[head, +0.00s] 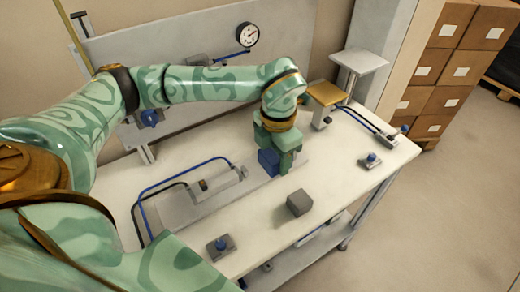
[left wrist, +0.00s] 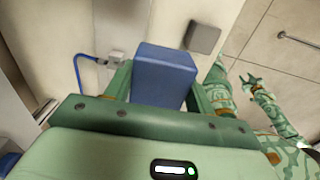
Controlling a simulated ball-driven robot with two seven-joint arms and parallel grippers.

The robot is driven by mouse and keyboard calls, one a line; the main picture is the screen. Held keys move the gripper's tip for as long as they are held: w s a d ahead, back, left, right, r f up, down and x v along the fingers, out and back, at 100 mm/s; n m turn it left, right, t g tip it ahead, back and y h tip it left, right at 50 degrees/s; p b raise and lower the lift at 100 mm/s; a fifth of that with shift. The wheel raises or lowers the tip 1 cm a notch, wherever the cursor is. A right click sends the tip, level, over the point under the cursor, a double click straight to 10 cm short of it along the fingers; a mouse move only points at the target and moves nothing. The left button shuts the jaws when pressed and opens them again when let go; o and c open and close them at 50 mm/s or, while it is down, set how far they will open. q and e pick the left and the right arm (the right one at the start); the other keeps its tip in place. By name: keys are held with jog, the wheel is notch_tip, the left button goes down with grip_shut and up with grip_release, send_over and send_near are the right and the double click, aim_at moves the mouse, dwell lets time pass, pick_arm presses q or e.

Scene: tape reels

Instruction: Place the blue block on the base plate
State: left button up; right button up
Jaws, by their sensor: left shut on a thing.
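The blue block (head: 268,161) is between the fingers of my left gripper (head: 276,154). In the left wrist view the blue block (left wrist: 164,75) fills the space between the two green fingers. My left gripper is shut on it, pointing down over the table. A flat grey base plate (head: 180,213) lies on the white table, and the block appears over or near its right end. I cannot tell whether the block touches it. My right gripper (left wrist: 249,80) seems to show small at the right of the left wrist view; its fingers are unclear.
A dark grey block (head: 299,203) stands on the table in front of my left gripper. A metal cylinder device (head: 215,187) with blue and black hoses stands left. Small blue-knobbed fixtures (head: 220,246) (head: 370,161) sit near the edges. A tan-topped stand (head: 325,95) is behind right.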

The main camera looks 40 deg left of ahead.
pick_arm(q)
jog(key=w+a+f, duration=0.1)
jog(key=a+f, duration=0.1)
jog(key=w+a+f, duration=0.1)
jog(key=w+f, duration=0.1)
jog(key=w+a+f+b, duration=0.1)
jog(key=a+f, duration=0.1)
jog(key=shift+w+a, duration=0.25)
jog(key=shift+a, duration=0.05)
jog(key=shift+w+a+f, duration=0.2)
jog(key=shift+w+f, duration=0.15)
jog(key=shift+f, duration=0.05)
jog(key=f, duration=0.2)
jog(key=f+b, duration=0.1)
jog(key=f, duration=0.1)
jog(key=shift+w+a, duration=0.2)
jog(key=shift+a, duration=0.1)
jog(key=shift+r, duration=0.15)
pick_arm(e)
jog(key=shift+s+a+f, duration=0.15)
jog(key=shift+a+f, duration=0.05)
jog(key=shift+f, duration=0.35)
jog(key=shift+s+a+f, duration=0.1)
jog(key=shift+a+f, duration=0.05)
jog(key=shift+f, duration=0.4)
pick_arm(q)
jog(key=o, duration=1.2)
pick_arm(e)
jog(key=shift+d, duration=0.15)
